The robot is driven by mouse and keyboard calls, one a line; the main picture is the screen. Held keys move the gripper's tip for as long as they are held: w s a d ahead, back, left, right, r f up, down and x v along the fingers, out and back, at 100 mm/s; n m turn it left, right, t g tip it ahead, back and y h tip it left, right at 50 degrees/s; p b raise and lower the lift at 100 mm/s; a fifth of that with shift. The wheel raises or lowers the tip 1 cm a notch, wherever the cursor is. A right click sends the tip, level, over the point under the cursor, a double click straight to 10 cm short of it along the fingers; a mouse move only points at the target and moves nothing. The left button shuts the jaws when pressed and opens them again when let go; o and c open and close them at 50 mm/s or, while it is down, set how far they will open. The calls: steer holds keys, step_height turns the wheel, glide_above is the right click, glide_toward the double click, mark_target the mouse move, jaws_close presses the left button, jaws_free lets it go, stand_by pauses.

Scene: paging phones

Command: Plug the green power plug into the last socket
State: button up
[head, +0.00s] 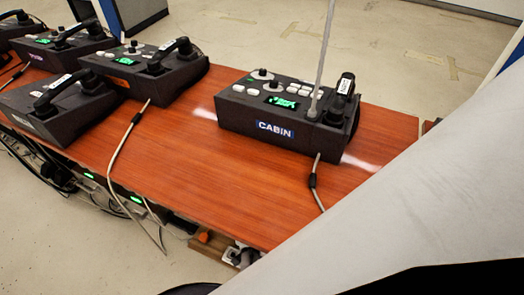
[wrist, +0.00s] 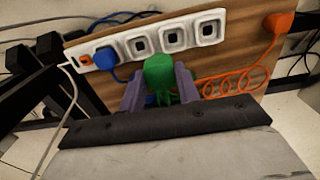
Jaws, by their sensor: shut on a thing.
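The green power plug (wrist: 159,72) is held between the two purple-grey fingers of my gripper (wrist: 158,82) in the wrist view. The white power strip (wrist: 124,45) lies just beyond it, on a brown wooden board. The strip has a row of square sockets. The last socket (wrist: 208,29), at the right end, is empty. The green plug's far end is at the strip's lower edge, left of the last socket; its prongs are hidden. A blue plug (wrist: 106,57) sits in a socket at the left. My gripper is out of view in the head view.
An orange coiled cord (wrist: 225,86) runs right of my gripper to an orange plug (wrist: 279,22). A white cable hangs at the left. In the head view, the wooden table (head: 190,160) carries several black paging phones, including one labelled CABIN (head: 275,129).

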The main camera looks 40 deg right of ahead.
steer(key=w+a, duration=0.3)
steer(key=w, duration=0.3)
steer(key=shift+w+a, duration=0.3)
steer(key=shift+a, duration=0.1)
steer(key=shift+w+a, duration=0.3)
steer(key=shift+w, duration=0.2)
steer(key=shift+w+a, duration=0.3)
steer(key=shift+w, duration=0.2)
steer(key=shift+f, duration=0.15)
steer(key=shift+f+b, duration=2.9)
steer(key=shift+f, duration=1.5)
steer(key=shift+f, duration=0.4)
steer(key=o, duration=1.1)
steer(key=shift+c, duration=0.2)
steer(key=shift+r, duration=0.1)
